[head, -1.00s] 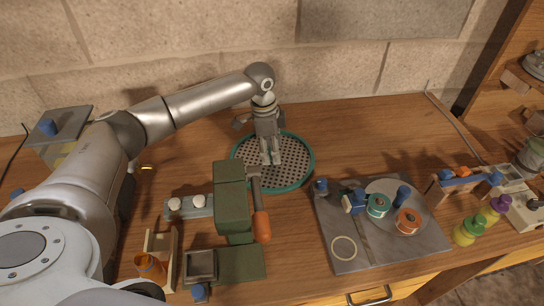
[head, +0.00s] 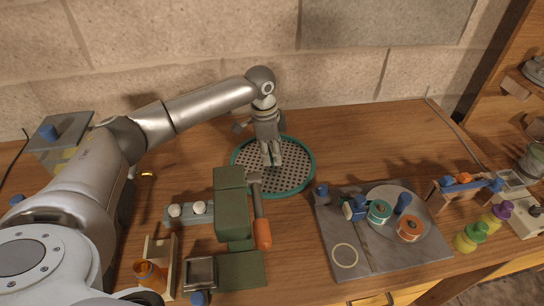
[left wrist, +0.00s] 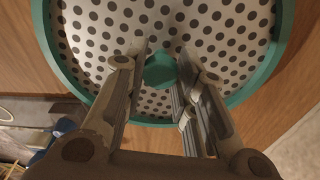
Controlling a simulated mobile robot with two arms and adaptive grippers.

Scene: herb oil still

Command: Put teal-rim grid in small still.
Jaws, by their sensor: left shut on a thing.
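The teal-rim grid (head: 298,170) is a round, pale perforated disc with a teal rim. It lies flat on the wooden bench behind the green device. My left gripper (head: 272,163) points down over it. In the left wrist view the grid (left wrist: 100,40) fills the upper part, with a teal knob (left wrist: 160,70) at its middle. My left gripper's fingers (left wrist: 160,76) are shut on this knob. I cannot make out which thing is the small still. My right gripper is not in view.
A green device (head: 232,205) with an orange-handled lever (head: 262,232) stands just in front of the grid. A grey board (head: 375,255) with spools lies to the right. Green and purple bottles (head: 472,236) stand farther right. The bench behind the board is clear.

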